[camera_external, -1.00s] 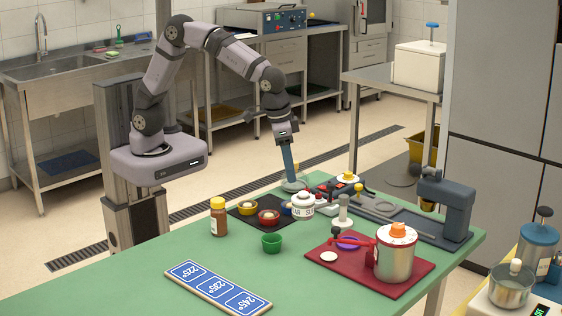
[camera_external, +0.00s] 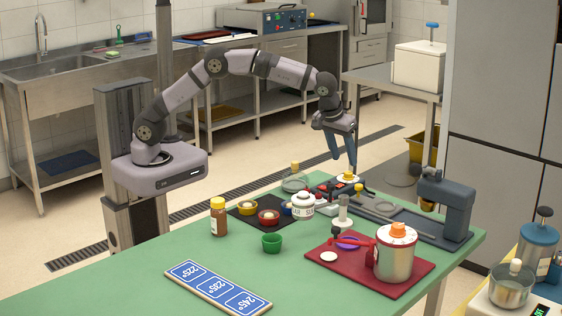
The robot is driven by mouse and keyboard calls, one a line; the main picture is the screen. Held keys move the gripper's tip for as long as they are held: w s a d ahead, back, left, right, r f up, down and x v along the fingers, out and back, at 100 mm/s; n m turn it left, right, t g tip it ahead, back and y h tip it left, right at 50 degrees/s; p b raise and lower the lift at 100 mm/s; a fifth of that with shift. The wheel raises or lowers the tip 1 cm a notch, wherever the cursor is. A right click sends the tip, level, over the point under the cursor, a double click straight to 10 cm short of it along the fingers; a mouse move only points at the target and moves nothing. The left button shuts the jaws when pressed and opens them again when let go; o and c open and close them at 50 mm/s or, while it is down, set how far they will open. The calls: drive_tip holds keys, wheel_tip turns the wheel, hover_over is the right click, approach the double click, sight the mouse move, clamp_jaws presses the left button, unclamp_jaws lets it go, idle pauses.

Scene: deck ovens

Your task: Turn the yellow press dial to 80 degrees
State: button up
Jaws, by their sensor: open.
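The yellow press dial (camera_external: 347,179) sits at the back of the green table, on a dark base with red parts. It is small, with a pale rim, and its angle is too small to read. My gripper (camera_external: 344,165) points down just above it, with its two blue fingers spread apart. The fingers are empty. One fingertip looks close to the dial, but I cannot tell whether it touches.
A glass flask with a yellow top (camera_external: 295,181) stands just left of the dial. The green table's front left (camera_external: 140,285) is clear.

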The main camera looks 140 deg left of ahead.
sight(344, 172)
drive_tip(key=shift+p+x, duration=0.55)
drive_tip(key=shift+x, duration=2.35)
drive_tip(key=shift+d, duration=0.1)
drive_tip(key=c, duration=1)
